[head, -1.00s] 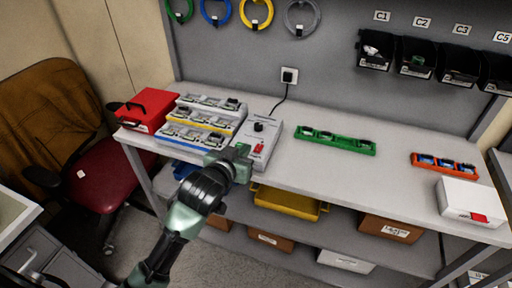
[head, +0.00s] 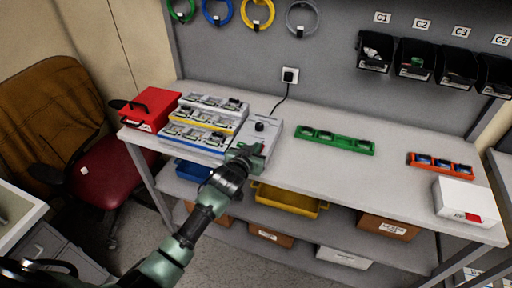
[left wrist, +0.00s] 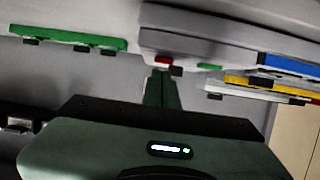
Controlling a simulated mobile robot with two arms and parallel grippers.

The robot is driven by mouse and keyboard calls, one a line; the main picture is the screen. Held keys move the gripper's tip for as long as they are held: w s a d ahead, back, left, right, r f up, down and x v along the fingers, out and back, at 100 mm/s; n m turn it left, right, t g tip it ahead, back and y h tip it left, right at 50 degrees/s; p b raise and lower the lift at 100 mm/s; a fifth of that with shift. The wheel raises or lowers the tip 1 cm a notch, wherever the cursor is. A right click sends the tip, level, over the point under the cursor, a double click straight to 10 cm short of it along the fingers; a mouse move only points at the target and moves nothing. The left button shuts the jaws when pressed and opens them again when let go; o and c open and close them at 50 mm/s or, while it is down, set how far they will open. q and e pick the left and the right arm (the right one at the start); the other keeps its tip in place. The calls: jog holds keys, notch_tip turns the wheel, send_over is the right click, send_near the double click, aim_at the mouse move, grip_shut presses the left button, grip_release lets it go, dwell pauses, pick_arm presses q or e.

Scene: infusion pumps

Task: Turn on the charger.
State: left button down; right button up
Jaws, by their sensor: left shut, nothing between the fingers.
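The charger (head: 264,126) is a pale grey box with a black knob on top, on the bench right of the stepped rack. Its red switch sits on the front part and is mostly hidden behind my gripper in the head view. The red switch (left wrist: 162,60) shows just beyond my fingertips in the left wrist view, where the charger (left wrist: 225,45) appears upside down. A small green patch shows beside the switch. My left gripper (head: 250,151) is shut and empty at the charger's front; I cannot tell whether it touches the switch. My right gripper is not in view.
The stepped rack (head: 203,122) of small modules stands close left of the charger, with a red case (head: 150,108) beyond. A green tray (head: 335,141) lies to the right, then an orange tray (head: 441,164) and white box (head: 462,199). A cable runs to the wall socket (head: 290,75).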

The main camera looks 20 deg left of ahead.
pick_arm(q)
jog(key=shift+f, duration=0.3)
